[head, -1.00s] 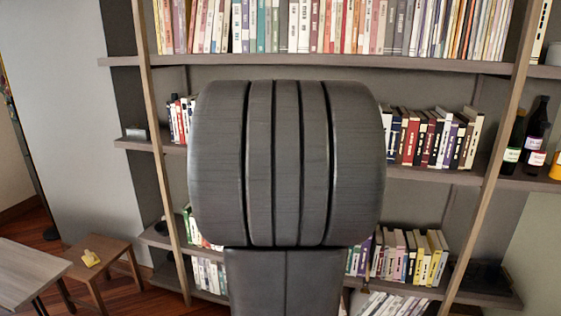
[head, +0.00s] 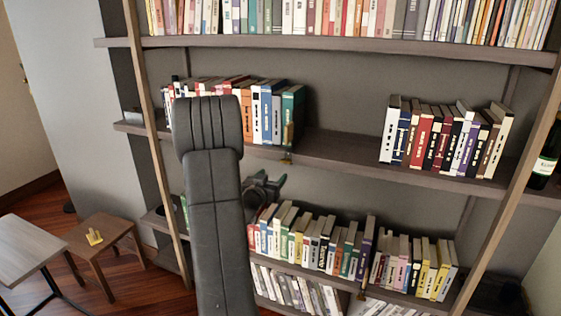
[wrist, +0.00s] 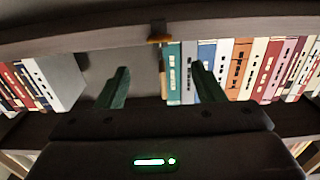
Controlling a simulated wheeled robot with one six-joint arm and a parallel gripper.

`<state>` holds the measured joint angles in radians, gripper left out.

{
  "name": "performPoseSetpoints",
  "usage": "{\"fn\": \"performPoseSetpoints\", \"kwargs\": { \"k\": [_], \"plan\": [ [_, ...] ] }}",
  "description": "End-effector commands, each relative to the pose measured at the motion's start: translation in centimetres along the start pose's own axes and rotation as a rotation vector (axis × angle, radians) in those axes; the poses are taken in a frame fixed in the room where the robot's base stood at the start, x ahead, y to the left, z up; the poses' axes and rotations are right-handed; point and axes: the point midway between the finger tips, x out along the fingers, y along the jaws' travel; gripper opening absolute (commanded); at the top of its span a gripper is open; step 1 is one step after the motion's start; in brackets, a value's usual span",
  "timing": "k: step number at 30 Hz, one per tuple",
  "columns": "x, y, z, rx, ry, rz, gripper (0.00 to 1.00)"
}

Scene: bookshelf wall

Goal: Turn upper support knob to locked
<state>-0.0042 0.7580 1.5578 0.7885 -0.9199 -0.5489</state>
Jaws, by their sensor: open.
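A small brass-yellow knob (head: 287,158) sits under the front edge of the middle shelf, below the right end of a book row. In the wrist view what looks like the same knob (wrist: 158,38) is on a dark mount at the shelf edge, top centre, between and beyond the fingertips. My gripper (head: 266,188) is just below and left of the knob in the head view, partly hidden by my arm. Its two green fingers, seen in the wrist view (wrist: 159,72), are apart with nothing between them. Whether the knob is locked cannot be told.
A second brass fitting (head: 363,292) shows at the lower shelf. Books (head: 310,240) fill the lower shelf beneath my gripper. The middle shelf (head: 340,147) has a bare stretch right of the knob. A small stool (head: 105,240) stands at the lower left.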

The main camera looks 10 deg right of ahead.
Motion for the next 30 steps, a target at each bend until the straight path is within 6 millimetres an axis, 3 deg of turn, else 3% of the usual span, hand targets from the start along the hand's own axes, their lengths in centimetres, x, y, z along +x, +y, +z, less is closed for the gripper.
{"fn": "performPoseSetpoints", "kwargs": {
  "k": [9, 15, 21, 29, 30],
  "plan": [
    [6.9, 0.1, -0.2, 0.001, -0.001, 0.001, 0.62],
    [9.9, 0.1, -0.2, 0.001, -0.001, 0.001, 0.62],
    [11.1, 0.0, 0.0, 0.0, -0.002, -0.001, 0.62],
    [11.3, 0.0, 0.0, 0.0, -0.001, -0.001, 0.62],
    [11.2, 0.0, 0.0, 0.0, -0.001, -0.001, 0.58]
  ]
}}
